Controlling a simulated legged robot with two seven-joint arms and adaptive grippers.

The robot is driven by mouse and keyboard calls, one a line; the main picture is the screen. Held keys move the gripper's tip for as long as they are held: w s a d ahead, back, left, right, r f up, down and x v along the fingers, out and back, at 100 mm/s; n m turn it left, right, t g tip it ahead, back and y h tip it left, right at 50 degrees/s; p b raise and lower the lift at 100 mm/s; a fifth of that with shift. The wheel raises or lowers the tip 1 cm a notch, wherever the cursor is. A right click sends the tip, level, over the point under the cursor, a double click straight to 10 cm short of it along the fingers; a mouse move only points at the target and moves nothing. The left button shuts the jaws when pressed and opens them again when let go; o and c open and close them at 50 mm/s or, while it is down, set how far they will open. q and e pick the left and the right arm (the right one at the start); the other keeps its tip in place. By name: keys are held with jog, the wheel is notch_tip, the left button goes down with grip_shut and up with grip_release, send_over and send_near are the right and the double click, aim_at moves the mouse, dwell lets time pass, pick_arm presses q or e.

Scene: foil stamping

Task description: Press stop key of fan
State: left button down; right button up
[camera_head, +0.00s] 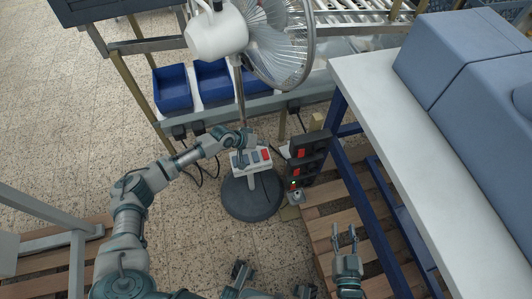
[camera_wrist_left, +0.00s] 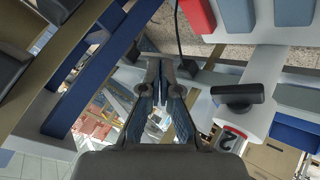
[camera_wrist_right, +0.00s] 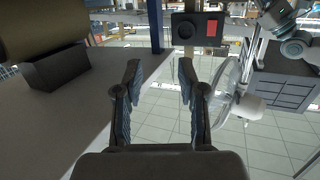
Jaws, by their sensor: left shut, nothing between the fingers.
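The fan (camera_head: 215,38) stands at the top middle of the head view, on a pole above a round dark base (camera_head: 252,204). Its white key panel (camera_head: 256,166) sits low on the pole, with a red key (camera_head: 265,154) at the right and grey-blue keys beside it. My left gripper (camera_head: 241,160) is shut and empty, over the panel's left part; contact cannot be told. In the left wrist view the red key (camera_wrist_left: 197,15) lies right of and above the closed fingertips (camera_wrist_left: 160,62). My right gripper (camera_head: 347,232) is open and empty, away from the fan; its fingers show apart (camera_wrist_right: 158,75).
A black switch box (camera_head: 308,150) with red switches stands right of the panel. A white-topped table (camera_head: 375,85) with a blue-grey machine (camera_head: 465,60) fills the right. Blue bins (camera_head: 172,90) stand behind. Wooden pallets lie left and right; the tiled floor between is mostly free.

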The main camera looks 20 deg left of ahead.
aim_at(264, 154)
pick_arm(q)
notch_tip(264, 154, down, 4)
jog(key=shift+f+b, duration=0.1)
jog(key=shift+b, duration=0.95)
jog(key=shift+f, duration=0.25)
pick_arm(e)
notch_tip(264, 154, up, 6)
jog(key=t+y, duration=0.1)
jog(key=t, duration=0.4)
jog(key=shift+a+r, duration=0.2)
jog(key=shift+a, duration=0.2)
jog(key=shift+w+f, duration=0.15)
pick_arm(q)
jog(key=shift+f, duration=0.1)
jog(key=shift+d+f, duration=0.1)
jog(key=shift+f, duration=0.15)
